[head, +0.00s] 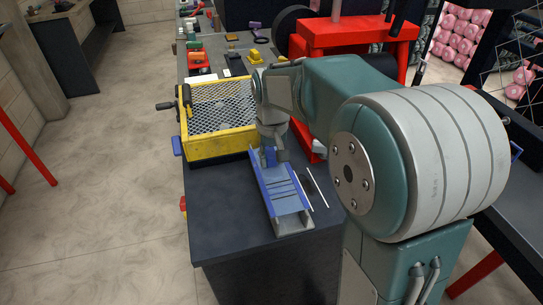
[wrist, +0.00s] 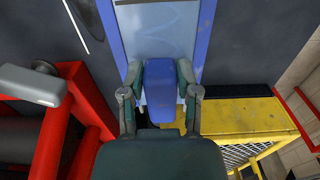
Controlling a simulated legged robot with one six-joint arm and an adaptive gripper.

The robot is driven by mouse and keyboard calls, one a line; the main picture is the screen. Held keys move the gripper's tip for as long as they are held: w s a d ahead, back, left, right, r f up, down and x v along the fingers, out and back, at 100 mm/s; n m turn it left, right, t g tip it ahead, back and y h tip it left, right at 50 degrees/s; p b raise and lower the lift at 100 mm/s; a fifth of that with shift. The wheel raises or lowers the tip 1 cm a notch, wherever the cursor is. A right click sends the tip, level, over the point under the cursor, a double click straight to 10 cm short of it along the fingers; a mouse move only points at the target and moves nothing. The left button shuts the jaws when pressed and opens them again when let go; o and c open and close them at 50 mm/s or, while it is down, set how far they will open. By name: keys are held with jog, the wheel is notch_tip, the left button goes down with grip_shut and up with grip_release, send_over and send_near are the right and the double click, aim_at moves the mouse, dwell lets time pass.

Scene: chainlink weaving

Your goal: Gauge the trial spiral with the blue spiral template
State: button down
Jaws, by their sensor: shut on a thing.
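My gripper (head: 269,160) is at the far end of a long channel-shaped piece (head: 290,222) with blue side rails and a grey floor, lying on the dark bench. In the wrist view my two fingers are shut on a blue block (wrist: 160,92), which overlaps the near end of the blue-railed channel (wrist: 204,40). I cannot tell whether block and channel are joined, or which is the blue spiral template. Dark cross lines mark the channel floor. Thin white rods (head: 317,187) lie right of the channel; one shows in the wrist view (wrist: 76,27). I cannot clearly identify the trial spiral.
A yellow frame (head: 215,150) with metal mesh stands on the bench beyond the channel. A red machine frame (head: 355,33) rises behind my arm at the right. Small tools and coloured blocks lie farther along the bench. Dark bench top (head: 225,215) is clear left of the channel.

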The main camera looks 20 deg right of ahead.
aim_at(271, 156)
jog(key=shift+c, duration=1.3)
grip_release()
notch_tip(271, 156, up, 12)
jog(key=shift+f, duration=0.1)
jog(key=s+f+t, duration=0.2)
jog(key=s+f, duration=0.1)
jog(key=s, duration=0.7)
jog(key=s+f+t, duration=0.3)
jog(key=s, duration=0.8)
jog(key=shift+t, duration=0.3)
